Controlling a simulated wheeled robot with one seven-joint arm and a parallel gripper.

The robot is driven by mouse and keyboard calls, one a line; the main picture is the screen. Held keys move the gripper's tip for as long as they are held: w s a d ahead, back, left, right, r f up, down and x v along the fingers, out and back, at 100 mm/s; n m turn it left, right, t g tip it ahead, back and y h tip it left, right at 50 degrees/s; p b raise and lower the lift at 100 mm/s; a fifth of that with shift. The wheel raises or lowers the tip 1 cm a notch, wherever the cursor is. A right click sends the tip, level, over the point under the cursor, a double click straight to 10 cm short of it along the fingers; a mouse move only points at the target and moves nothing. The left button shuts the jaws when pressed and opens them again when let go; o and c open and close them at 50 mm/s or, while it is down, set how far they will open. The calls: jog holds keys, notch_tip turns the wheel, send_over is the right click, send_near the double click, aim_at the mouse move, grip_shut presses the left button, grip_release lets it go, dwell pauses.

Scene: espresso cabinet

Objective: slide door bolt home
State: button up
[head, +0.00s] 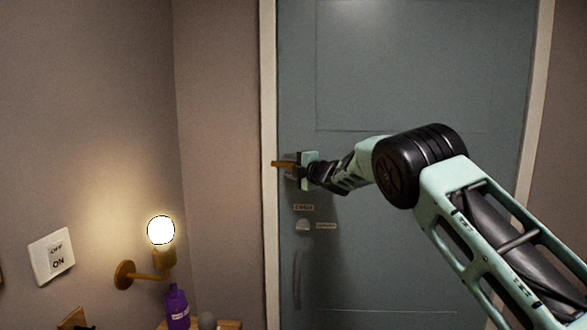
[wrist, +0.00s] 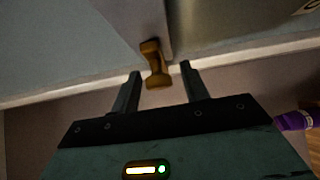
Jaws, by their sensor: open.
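The door bolt's brass-coloured knob (wrist: 155,66) shows in the wrist view, sticking out from a grey plate or housing (wrist: 140,22). In the head view the brass part (head: 283,164) lies at the left edge of the blue-grey door (head: 400,70), near the pale frame. My gripper (wrist: 160,84) is open, with one finger on each side of the knob in the wrist view. I cannot tell whether either finger touches it. In the head view my gripper (head: 297,170) is at the bolt and partly hides it.
Below the bolt are small labels (head: 303,207), a pale thumb-turn (head: 302,225) and a vertical door handle (head: 298,278). A lit wall lamp (head: 161,231), an OFF/ON switch (head: 52,256) and a purple bottle (head: 178,306) are at the left.

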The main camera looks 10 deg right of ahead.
jog(key=shift+s+d+f+b, duration=0.1)
jog(key=shift+s+d+b, duration=0.15)
jog(key=shift+s+b, duration=0.15)
jog(key=b+v, duration=0.8)
jog(key=v, duration=0.8)
jog(key=shift+s, duration=0.25)
jog(key=s+a+f+m+g+h, duration=0.2)
jog(key=s+a+f+m+g, duration=0.2)
jog(key=s+a+f+m, duration=0.5)
jog(key=s+a+f+m+g+h, duration=0.4)
jog(key=s+f, duration=0.3)
jog(key=s, duration=0.6)
jog(key=s+f+m+g, duration=0.1)
jog(key=s+f+g, duration=0.3)
jog(key=s, duration=1)
jog(key=s+f+m+g+h, duration=0.1)
jog(key=s+f+g, duration=0.3)
jog(key=s, duration=1)
jog(key=shift+s+a+f+m+h, duration=0.3)
jog(key=shift+a+f, duration=0.05)
jog(key=shift+a, duration=0.15)
